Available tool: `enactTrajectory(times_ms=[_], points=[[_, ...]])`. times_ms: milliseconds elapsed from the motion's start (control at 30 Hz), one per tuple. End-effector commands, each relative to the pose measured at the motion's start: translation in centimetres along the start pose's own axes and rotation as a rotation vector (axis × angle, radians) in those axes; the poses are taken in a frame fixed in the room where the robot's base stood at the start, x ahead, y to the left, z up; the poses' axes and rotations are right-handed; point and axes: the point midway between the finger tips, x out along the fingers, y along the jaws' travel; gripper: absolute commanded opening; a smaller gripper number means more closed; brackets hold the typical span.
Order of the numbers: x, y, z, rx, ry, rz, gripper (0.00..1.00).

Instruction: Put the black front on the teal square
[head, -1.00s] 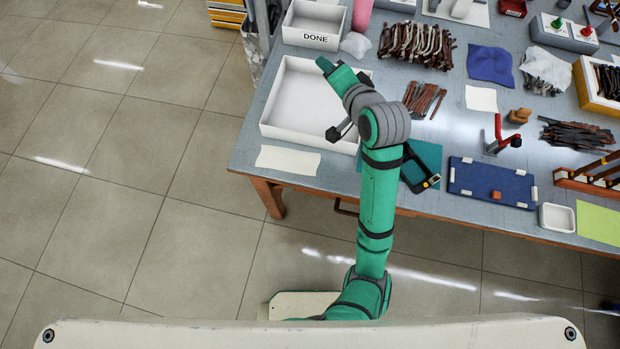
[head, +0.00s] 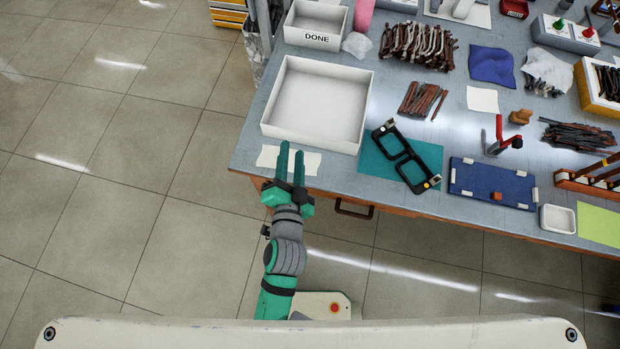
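The black front (head: 401,163), an eyeglass frame front with two square openings, lies tilted across the teal square (head: 374,163). Its lower right end, with a small yellow part, reaches past or close to the square's right edge. The teal square lies flat near the front of the workbench. My gripper (head: 291,165) is to the left of both, over the bench's front edge and the white paper there. Its two fingers point away from me, apart, with nothing visible between them.
A large empty white tray (head: 268,130) stands behind my gripper. A white DONE box (head: 312,40) is further back. A blue board (head: 468,190) and a small white dish (head: 557,218) lie right of the teal square. Brown temple pieces (head: 422,100) lie behind it.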

Motion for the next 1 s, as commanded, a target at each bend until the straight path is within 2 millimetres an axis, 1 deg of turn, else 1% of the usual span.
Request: enactTrajectory(times_ms=[33,167,200,267,300,400,500,600,700,800,1000], points=[[-2.0,1.0,1.0,-0.044,-0.007,0.021,0.33],[-6.8,3.4,2.2,-0.195,-0.008,0.061,0.33],[-8.3,4.0,2.3,-0.247,-0.010,0.069,0.33],[-10.6,4.9,2.4,-0.329,-0.015,0.077,0.33],[-12.1,5.5,2.3,-0.389,-0.019,0.079,0.33],[-15.7,6.5,1.9,-0.535,-0.033,0.073,0.33],[-18.5,7.1,1.1,-0.666,-0.046,0.054,0.33],[-20.5,7.4,0.4,-0.768,-0.054,0.030,0.33],[-21.6,7.4,0.0,-0.830,-0.059,0.012,0.33],[-22.1,7.4,-0.3,-0.857,-0.059,0.004,0.33],[-22.1,7.4,-0.3,-0.859,-0.058,0.004,0.33]])
